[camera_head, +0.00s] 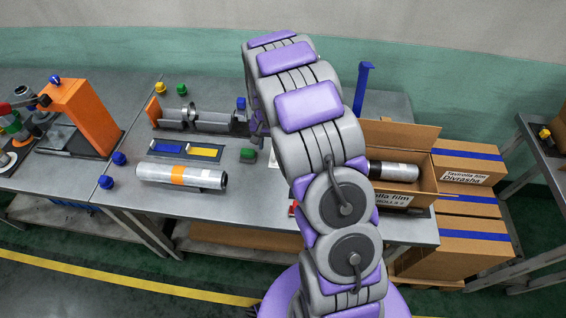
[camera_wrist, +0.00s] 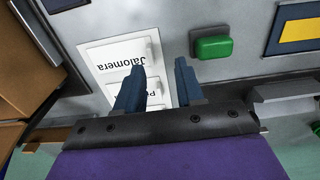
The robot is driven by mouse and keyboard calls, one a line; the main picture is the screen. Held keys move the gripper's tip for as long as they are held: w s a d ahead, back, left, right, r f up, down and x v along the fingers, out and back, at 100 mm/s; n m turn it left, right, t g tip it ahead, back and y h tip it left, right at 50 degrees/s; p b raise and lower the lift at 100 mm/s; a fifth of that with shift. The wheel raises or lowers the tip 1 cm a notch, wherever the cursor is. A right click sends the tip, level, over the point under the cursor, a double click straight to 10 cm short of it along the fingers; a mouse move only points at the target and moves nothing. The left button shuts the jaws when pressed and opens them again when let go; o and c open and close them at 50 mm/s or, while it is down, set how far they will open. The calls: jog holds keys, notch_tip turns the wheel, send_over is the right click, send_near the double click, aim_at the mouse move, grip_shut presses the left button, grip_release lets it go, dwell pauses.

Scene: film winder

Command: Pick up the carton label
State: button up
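In the wrist view, a white label card (camera_wrist: 105,55) reading "Jalomera" lies flat on a white sheet or tray on the grey table, with a small raised tab at its right end. A second white card beside it is mostly hidden by my left finger; only a "P" shows. My gripper (camera_wrist: 162,72) is open, its two dark blue fingers apart with nothing seen between them. The fingers are over the white area, by the cards' tab ends. In the head view, my arm hides the gripper and most of the labels; a white sliver (camera_head: 273,156) shows beside the arm.
An open carton (camera_head: 420,182) holding a film roll (camera_head: 392,171) stands right of my arm. A green block (camera_head: 248,155), a blue-and-yellow tray (camera_head: 185,158), a winder (camera_head: 200,120) and a silver roll (camera_head: 180,175) are to the left. Taped boxes (camera_head: 470,202) stand at right.

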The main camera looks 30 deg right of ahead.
aim_at(275, 155)
jog(key=shift+f, duration=0.65)
jog(key=shift+d+f, duration=0.2)
jog(key=d+f, duration=0.1)
jog(key=d+f+b, duration=0.1)
jog(key=shift+s+f, duration=0.2)
jog(key=shift+f, duration=0.15)
notch_tip(275, 155, down, 2)
jog(key=shift+a+f+b, duration=0.1)
jog(key=shift+b, duration=0.4)
jog(key=shift+a, duration=0.55)
jog(key=shift+d, duration=0.6)
grip_shut()
jog(key=shift+a, duration=0.5)
